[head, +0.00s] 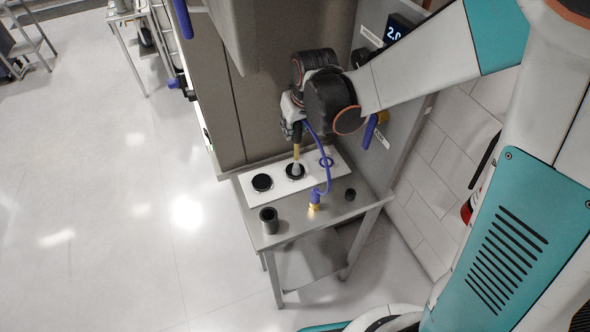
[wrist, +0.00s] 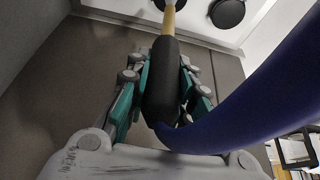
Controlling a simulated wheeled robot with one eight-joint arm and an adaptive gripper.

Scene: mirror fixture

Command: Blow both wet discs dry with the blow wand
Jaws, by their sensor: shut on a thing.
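My gripper (head: 295,126) is shut on the black handle of the blow wand (wrist: 163,85), also seen from above as a brass tube (head: 296,147). The wand points down, its tip over the middle disc (head: 296,172) on a white plate (head: 278,195); I cannot tell whether they touch. A dark disc (head: 262,183) lies at the plate's left and also shows in the wrist view (wrist: 227,12). A third round spot (head: 326,162) at the right is partly covered by the wand's blue hose (head: 325,178). Wetness cannot be made out.
The hose ends at a brass fitting (head: 314,207) on the metal table (head: 290,229). A dark cup (head: 269,220) stands front left, a small dark cylinder (head: 349,194) at right. A panel with a lit display (head: 394,33) rises behind. Open floor lies left.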

